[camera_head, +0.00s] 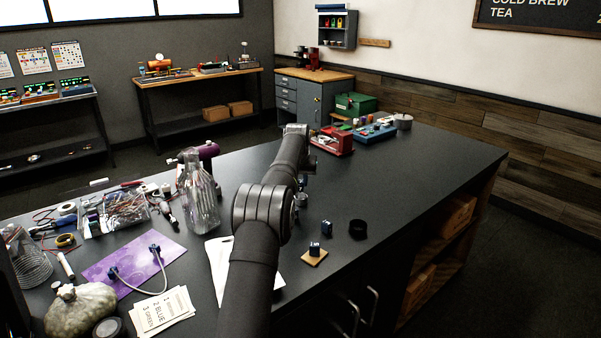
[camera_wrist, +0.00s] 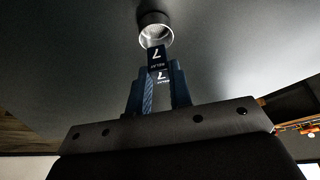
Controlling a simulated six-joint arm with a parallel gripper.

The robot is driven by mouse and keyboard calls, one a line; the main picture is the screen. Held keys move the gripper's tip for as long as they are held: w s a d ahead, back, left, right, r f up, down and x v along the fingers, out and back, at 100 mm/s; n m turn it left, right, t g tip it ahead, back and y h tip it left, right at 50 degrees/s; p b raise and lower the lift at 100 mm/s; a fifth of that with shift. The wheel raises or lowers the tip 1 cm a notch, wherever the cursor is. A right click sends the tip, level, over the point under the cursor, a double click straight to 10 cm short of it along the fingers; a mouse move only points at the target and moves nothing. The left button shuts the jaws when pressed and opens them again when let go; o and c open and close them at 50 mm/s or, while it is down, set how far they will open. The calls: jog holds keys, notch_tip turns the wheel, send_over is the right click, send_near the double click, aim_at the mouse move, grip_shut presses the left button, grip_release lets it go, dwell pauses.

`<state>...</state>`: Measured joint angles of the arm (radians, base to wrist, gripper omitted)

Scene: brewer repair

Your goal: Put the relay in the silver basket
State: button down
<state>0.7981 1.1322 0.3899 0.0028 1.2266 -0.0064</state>
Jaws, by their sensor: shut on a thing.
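My gripper (camera_wrist: 159,88) is shut on the relay (camera_wrist: 157,60), a small dark block with white lettering and a "7"-like mark. In the wrist view the relay sits between the two blue-grey fingers. A round silver basket (camera_wrist: 154,33) with a bright inside shows just beyond the relay's far end; I cannot tell whether they touch. In the head view my arm hides most of the gripper and the relay.
A small dark blue block stands on a wooden square (camera_head: 314,257), near a black ring (camera_head: 358,230). A red box (camera_head: 333,141) and blue tray (camera_head: 374,131) are at the back. The right counter is clear.

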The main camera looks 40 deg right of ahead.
aim_at(301, 183)
jog(key=shift+f, duration=0.9)
jog(key=c, duration=1.2)
grip_release()
jog(key=shift+c, duration=0.2)
notch_tip(301, 183, up, 7)
jog(key=shift+r, duration=0.1)
jog(key=shift+f, duration=0.25)
jog(key=shift+f, duration=1.35)
